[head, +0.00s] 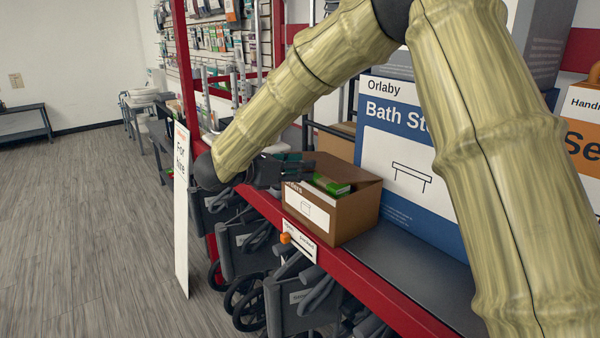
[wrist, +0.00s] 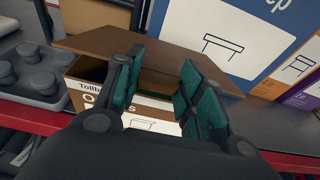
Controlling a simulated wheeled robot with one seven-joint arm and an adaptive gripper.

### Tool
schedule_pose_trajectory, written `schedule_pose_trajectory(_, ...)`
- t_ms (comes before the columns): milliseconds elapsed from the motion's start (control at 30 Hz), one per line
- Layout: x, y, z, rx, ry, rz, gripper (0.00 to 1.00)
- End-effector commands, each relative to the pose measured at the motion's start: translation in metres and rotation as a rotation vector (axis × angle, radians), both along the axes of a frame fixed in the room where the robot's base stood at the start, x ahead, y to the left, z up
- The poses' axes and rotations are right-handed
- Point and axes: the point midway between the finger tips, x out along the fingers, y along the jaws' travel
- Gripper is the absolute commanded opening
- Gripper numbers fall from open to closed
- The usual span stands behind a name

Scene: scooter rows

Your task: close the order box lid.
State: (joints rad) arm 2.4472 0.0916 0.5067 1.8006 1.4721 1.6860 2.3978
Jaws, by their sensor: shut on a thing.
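The order box (head: 350,214) is a brown carton with a white label, standing on the dark shelf near its red front edge. A green and white packet (head: 330,185) shows inside, so the box is not fully covered. Its brown lid (wrist: 95,42) is raised at the far side in the wrist view, tilted over the opening. My gripper (head: 292,163) is at the box's upper left, over the opening. In the wrist view its teal-padded fingers (wrist: 163,65) stand apart, their tips against the lid. The exact contact is hidden behind the fingers.
A large blue and white Bath box (head: 405,165) stands close behind and right of the order box. A grey studded item (wrist: 40,72) is left of it. Folded scooters (head: 300,295) hang below the red edge. A white sign (head: 181,215) stands left.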

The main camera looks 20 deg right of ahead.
Motion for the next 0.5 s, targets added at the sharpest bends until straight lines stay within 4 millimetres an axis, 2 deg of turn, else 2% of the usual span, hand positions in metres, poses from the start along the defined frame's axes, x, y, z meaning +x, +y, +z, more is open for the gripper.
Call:
schedule_pose_trajectory(33, -0.001, 0.002, -0.009, -0.010, -0.002, 0.001, 0.00)
schedule_pose_trajectory(500, -0.002, 0.005, -0.033, -0.092, -0.032, 0.001, 0.00)
